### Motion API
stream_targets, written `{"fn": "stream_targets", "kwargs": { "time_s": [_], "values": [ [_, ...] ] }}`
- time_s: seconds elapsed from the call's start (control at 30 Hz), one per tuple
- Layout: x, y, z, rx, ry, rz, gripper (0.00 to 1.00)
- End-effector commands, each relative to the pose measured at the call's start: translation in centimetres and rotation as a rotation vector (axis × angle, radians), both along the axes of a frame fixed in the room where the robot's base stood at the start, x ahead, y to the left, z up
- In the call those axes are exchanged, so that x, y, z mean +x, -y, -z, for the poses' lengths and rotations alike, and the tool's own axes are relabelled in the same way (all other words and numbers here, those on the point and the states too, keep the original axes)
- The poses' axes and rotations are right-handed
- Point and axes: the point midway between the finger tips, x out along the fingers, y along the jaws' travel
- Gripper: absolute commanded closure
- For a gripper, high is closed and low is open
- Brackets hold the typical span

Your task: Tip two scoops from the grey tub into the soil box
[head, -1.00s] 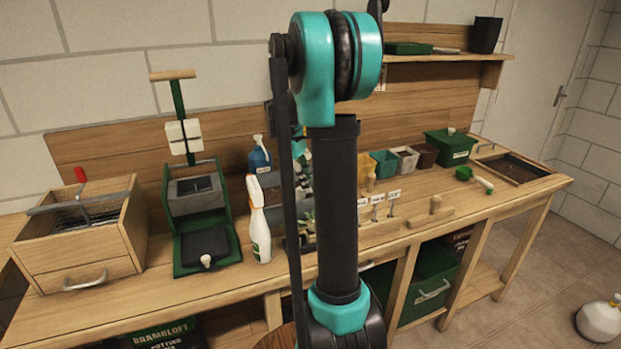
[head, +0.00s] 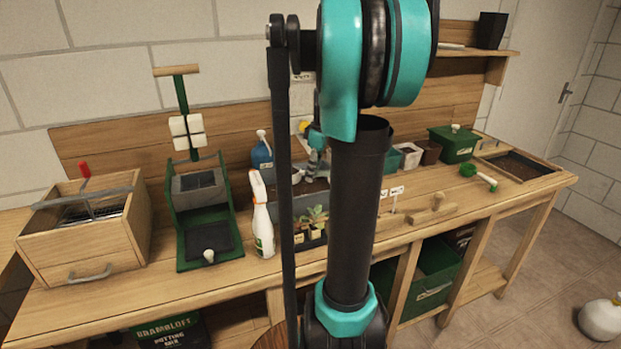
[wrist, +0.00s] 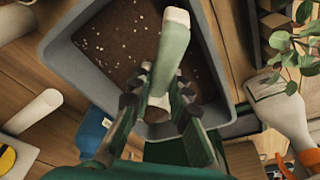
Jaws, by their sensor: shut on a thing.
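My gripper (wrist: 158,112) is shut on a pale green tool with an off-white end (wrist: 174,48), which looks like the scoop. Whether any mix is in it cannot be seen. The grey tub (wrist: 78,78) shows in the wrist view beneath the gripper, holding brown mix with white specks. Part of the gripper end shows behind my arm in the head view (head: 318,160), over the tub's dark mix. The soil box (head: 545,175), a low wooden frame with dark soil, is at the bench's right end.
A spray bottle (head: 262,218) and a blue bottle (head: 261,152) stand close to the tub, with seedlings (head: 313,220) in front. A small green scoop with a white handle (head: 479,175) lies near the green lidded box (head: 453,145). A wooden float (head: 432,211) lies at the front edge.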

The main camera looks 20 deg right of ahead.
Motion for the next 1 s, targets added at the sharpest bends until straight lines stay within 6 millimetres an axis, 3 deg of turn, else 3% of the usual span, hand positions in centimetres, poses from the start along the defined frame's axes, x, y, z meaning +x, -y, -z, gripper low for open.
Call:
{"fn": "stream_targets", "kwargs": {
  "time_s": [0.7, 1.0],
  "values": [
    [-1.0, 1.2, -5.4, 0.127, 0.118, 0.002, 1.0],
    [-1.2, 1.3, -6.3, 0.147, 0.137, 0.001, 1.0]
  ]
}}
